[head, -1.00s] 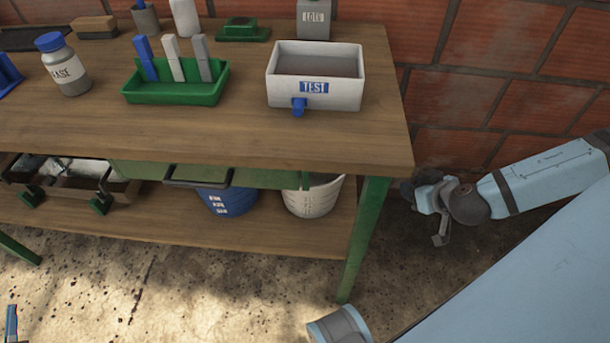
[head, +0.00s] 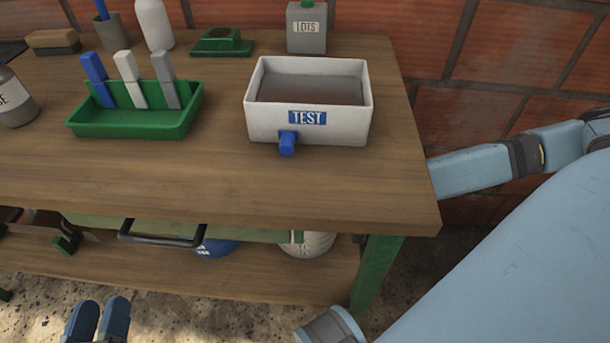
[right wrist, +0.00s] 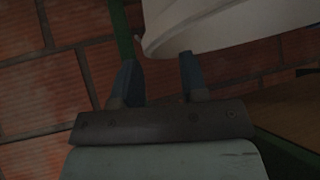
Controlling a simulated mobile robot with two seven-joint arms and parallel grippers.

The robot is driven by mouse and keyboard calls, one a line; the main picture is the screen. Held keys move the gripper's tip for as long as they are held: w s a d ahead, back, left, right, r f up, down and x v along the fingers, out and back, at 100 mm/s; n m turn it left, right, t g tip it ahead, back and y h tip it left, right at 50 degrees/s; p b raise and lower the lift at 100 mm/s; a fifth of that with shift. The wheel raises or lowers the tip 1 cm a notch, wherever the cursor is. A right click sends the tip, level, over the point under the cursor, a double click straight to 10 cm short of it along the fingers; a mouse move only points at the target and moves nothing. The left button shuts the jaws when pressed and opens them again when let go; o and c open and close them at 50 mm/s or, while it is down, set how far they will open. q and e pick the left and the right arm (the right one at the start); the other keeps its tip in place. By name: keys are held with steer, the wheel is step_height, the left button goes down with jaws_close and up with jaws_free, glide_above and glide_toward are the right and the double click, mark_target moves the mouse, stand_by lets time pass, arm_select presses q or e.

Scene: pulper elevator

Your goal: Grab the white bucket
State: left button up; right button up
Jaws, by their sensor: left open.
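The white bucket (head: 307,243) stands on the lower shelf of the workbench. In the head view the tabletop hides most of it. In the right wrist view a large pale curved body, which looks like the white bucket (right wrist: 215,20), is close ahead of the fingertips. My right gripper (right wrist: 158,62) is open, its two fingers apart with nothing visible between them; I cannot tell whether a finger touches the bucket. In the head view the right gripper is hidden behind the table. My left gripper (head: 100,312) is at the bottom left, open and empty, in front of the shelf.
A blue bucket (head: 215,247) stands left of the white one. The wooden tabletop (head: 210,190) and green table leg (head: 376,270) border the shelf opening. A white TEST basin (head: 340,130) and green tray (head: 130,126) stand on top. A brick wall (head: 520,50) is behind.

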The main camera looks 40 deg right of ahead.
steer(key=b+x, duration=0.2)
steer(key=x, duration=0.2)
steer(key=shift+d, duration=0.1)
steer(key=shift+w+d+f, duration=0.1)
steer(key=shift+w+f, duration=0.1)
arm_select(q)
step_height(320, 180, down, 3)
steer(key=shift+f+m+g, duration=0.1)
steer(key=shift+m+g, duration=0.2)
steer(key=shift+g, duration=0.3)
